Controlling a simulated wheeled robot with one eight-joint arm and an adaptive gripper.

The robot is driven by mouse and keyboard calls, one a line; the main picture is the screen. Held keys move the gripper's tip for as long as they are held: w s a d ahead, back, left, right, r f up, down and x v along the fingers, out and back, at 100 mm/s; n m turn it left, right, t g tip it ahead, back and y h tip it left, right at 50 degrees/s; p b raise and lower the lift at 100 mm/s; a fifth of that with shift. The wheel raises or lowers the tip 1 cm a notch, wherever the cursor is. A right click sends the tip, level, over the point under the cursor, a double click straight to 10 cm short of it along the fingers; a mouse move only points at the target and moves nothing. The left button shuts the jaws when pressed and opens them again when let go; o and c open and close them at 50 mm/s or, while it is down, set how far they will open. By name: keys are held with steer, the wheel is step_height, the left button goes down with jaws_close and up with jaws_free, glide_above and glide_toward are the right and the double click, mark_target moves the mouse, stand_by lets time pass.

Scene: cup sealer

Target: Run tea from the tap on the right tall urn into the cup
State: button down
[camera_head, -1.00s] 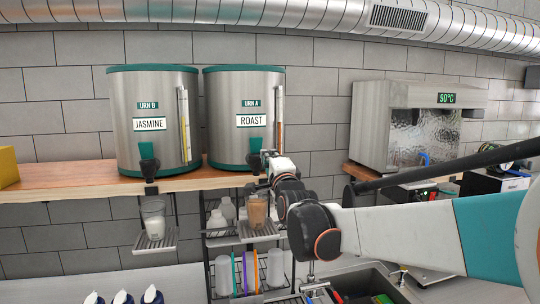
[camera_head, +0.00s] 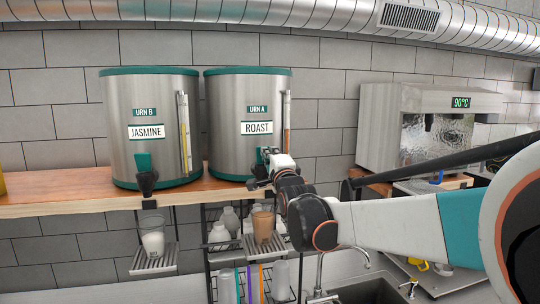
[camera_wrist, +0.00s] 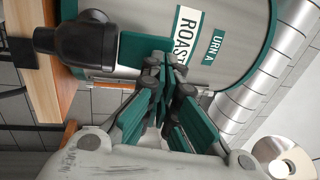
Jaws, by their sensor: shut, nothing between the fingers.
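The right tall urn (camera_head: 243,110) is steel with teal rims and reads URN A, ROAST. Its black tap (camera_wrist: 75,40) with a teal lever (camera_wrist: 143,48) shows in the wrist view. My gripper (camera_wrist: 163,70) is shut and empty, its fingertips at the lever's edge; I cannot tell whether they touch it. In the head view my gripper (camera_head: 260,178) is in front of this tap and hides part of it. The cup (camera_head: 262,224), clear with brown tea in it, stands upright on the drip tray (camera_head: 273,245) below. No stream is discernible.
The left urn (camera_head: 150,110) reads URN B, JASMINE, with a pale-filled cup (camera_head: 153,241) on its tray. A wooden shelf (camera_head: 80,193) bears both urns. A wire rack with several cups stands below. A 90°C steel machine (camera_head: 430,125) stands at the right.

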steer(key=shift+w+r+g+p, duration=0.25)
steer(key=shift+r+g+p, duration=0.05)
steer(key=shift+g+p, duration=0.35)
steer(key=shift+w+a+r+g+h+p, duration=0.1)
steer(key=shift+w+r+g+h+p, duration=0.2)
steer(key=shift+g, duration=0.3)
steer(key=shift+w+a+r+g+h+p, duration=0.15)
steer(key=shift+w+g+p, duration=0.1)
steer(key=shift+g+p, duration=0.3)
steer(key=shift+w+a+r+g+h+p, duration=0.15)
steer(key=shift+w+g+h+p, duration=0.15)
steer(key=shift+g, duration=0.4)
steer(key=shift+d, duration=0.1)
stand_by(1.0)
